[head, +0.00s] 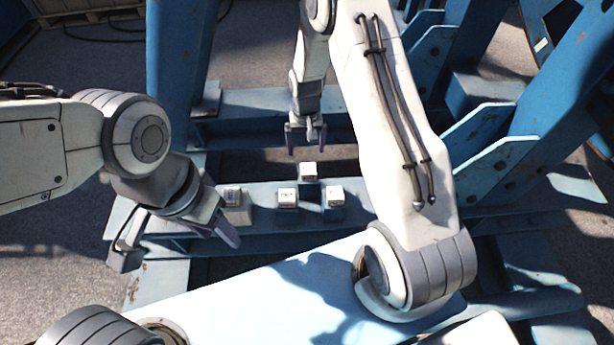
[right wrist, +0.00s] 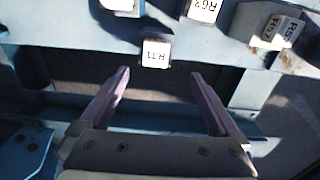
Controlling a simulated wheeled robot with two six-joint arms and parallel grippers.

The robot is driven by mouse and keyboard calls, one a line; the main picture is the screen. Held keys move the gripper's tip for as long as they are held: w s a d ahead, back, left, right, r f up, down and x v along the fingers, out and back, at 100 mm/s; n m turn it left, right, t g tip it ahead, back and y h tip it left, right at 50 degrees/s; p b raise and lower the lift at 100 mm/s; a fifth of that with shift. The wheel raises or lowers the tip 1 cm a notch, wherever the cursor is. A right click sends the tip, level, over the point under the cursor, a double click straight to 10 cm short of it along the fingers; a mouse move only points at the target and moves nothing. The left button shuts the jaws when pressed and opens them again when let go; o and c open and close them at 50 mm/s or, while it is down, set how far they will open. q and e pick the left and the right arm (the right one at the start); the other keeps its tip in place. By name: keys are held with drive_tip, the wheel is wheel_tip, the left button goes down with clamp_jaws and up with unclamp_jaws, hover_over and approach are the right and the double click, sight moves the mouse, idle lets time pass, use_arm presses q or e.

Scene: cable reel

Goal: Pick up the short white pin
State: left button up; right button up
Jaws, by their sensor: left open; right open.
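Several white-topped, labelled pieces stand on the blue beam in the head view; I cannot tell for sure which is the short white pin. One white piece (head: 309,171) stands furthest back, just below my right gripper (head: 306,150). In the right wrist view a white piece labelled R31 (right wrist: 156,53) lies just beyond and between the fingertips of my right gripper (right wrist: 160,74), not between the fingers. That gripper is open and empty. My left gripper (head: 180,246) is open and empty at the left, beside the beam's left end.
A piece labelled R63 (right wrist: 203,10) is close by in the right wrist view. Blue steel frames (head: 570,80) rise at the right.

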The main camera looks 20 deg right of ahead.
hover_over(308, 168)
wheel_tip(308, 168, down, 6)
drive_tip(key=shift+s+r, duration=0.15)
drive_tip(key=shift+r, duration=0.05)
drive_tip(key=shift+f, duration=3.15)
drive_tip(key=shift+c, duration=0.3)
clamp_jaws()
